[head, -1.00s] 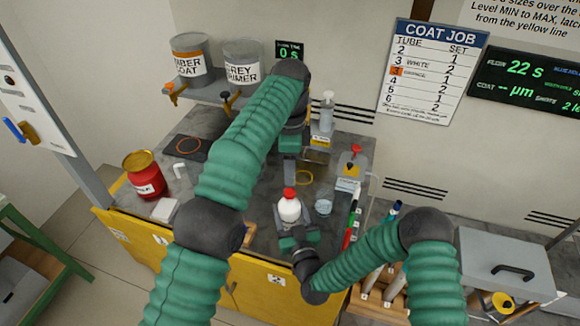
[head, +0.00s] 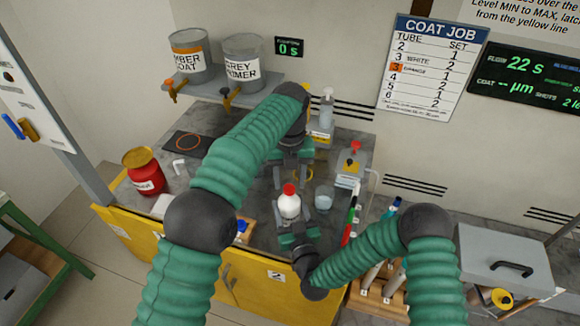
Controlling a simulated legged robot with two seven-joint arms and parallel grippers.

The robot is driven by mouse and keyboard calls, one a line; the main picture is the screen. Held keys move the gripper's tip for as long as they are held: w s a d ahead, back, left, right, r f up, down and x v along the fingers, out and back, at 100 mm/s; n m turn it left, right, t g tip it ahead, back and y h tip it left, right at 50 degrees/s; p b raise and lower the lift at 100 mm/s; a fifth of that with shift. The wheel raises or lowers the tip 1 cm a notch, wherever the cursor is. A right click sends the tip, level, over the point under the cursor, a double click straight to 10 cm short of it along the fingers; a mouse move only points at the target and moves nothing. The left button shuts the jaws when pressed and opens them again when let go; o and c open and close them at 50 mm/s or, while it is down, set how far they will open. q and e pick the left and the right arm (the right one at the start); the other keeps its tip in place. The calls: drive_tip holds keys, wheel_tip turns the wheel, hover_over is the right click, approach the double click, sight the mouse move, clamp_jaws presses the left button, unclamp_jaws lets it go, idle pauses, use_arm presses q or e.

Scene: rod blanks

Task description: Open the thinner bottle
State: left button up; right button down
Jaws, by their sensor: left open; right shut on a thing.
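A white bottle with a red cap (head: 289,205) stands upright near the front of the grey worktop; I take it as the thinner bottle, though its label is too small to read. The red cap (head: 289,189) is on it. My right gripper (head: 293,224) comes from the front and is shut on the bottle's lower body. My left gripper (head: 291,176) points down just behind and above the cap. Its two fingers are spread, with nothing seen between them, and it looks apart from the cap.
A clear cup (head: 324,197) stands close right of the bottle, with coloured markers (head: 350,215) beyond it. A red jar (head: 144,172) stands at the left. A pump bottle (head: 326,108) and two paint cans (head: 242,60) are at the back. A small red-topped device (head: 352,160) sits right.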

use_arm(q)
wheel_tip(320, 180, down, 2)
drive_tip(key=shift+f, duration=0.1)
clamp_jaws()
idle(0.4)
